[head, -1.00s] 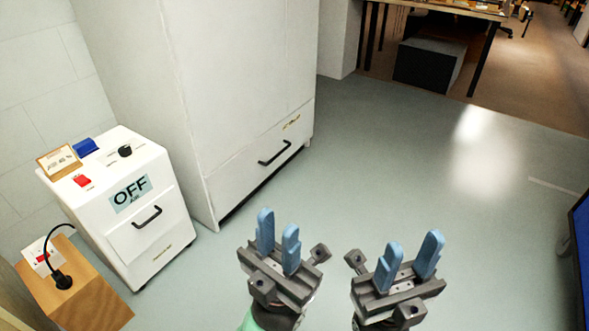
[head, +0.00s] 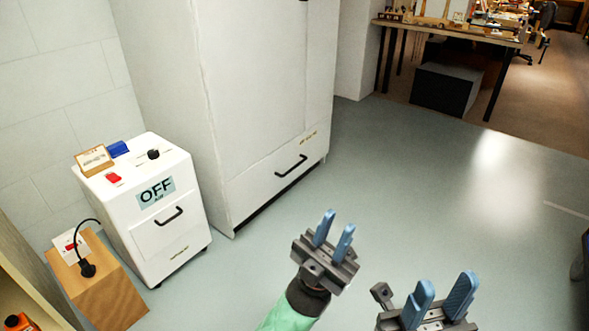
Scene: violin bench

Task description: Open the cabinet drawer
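The tall white cabinet (head: 245,90) stands against the wall in the head view. Its wide bottom drawer (head: 268,179) is closed and has a black bar handle (head: 291,166). My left gripper (head: 333,229) is in front of the cabinet, apart from the handle; its two blue fingers are spread with nothing between them. My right gripper (head: 440,299) is at the bottom edge, lower and further right, also with its blue fingers apart and empty. Part of the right gripper is cut off by the frame.
A small white unit (head: 150,240) with an OFF display and its own black handle (head: 169,216) stands left of the cabinet. A wooden block (head: 103,285) with a plugged-in black cable is beside it. A workbench (head: 450,32) stands at the back right. The grey floor is clear.

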